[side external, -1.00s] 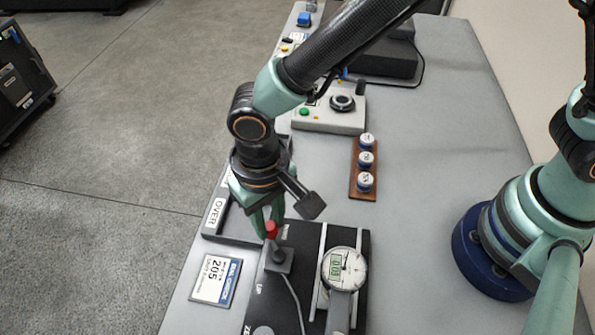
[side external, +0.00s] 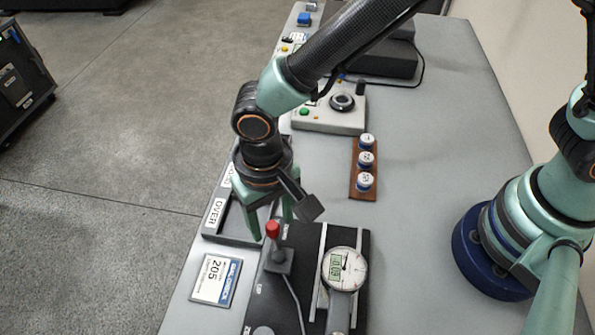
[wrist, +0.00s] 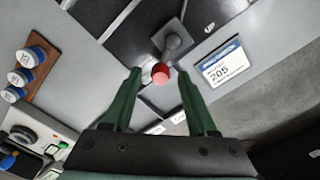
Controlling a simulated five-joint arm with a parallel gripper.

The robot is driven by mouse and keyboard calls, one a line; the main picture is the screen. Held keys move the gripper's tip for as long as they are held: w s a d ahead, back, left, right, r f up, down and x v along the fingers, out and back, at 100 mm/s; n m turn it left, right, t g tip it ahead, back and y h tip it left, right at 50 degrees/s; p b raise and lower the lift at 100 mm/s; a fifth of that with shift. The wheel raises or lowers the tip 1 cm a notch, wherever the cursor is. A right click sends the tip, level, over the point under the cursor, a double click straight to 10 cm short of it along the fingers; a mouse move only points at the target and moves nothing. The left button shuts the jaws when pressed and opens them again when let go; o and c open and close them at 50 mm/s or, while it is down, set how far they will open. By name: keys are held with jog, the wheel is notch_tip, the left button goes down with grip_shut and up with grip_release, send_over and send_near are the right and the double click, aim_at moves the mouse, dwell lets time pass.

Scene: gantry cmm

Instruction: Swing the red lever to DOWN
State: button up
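The red-knobbed lever (side external: 273,230) stands roughly upright on a dark block on the black base plate. Its red knob (wrist: 160,73) also shows in the wrist view, between and just ahead of my fingertips. My gripper (side external: 271,224) is open, with its two green fingers spread just behind the knob in the side view. In the wrist view, the open fingers (wrist: 158,74) have a clear gap on each side of the knob and hold nothing. An "UP" marking (side external: 259,290) is on the plate near the lever; no DOWN marking is readable.
A dial gauge (side external: 345,268) stands right of the lever. A tray labelled "OVER" (side external: 214,215) and a "205" card (side external: 215,278) lie to the left. A wooden rack (side external: 363,187) with three capped pieces and a control box (side external: 329,115) sit behind.

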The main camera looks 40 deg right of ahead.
aim_at(272, 224)
notch_tip(272, 224, up, 12)
dwell(0.6)
jog(key=shift+r, duration=0.1)
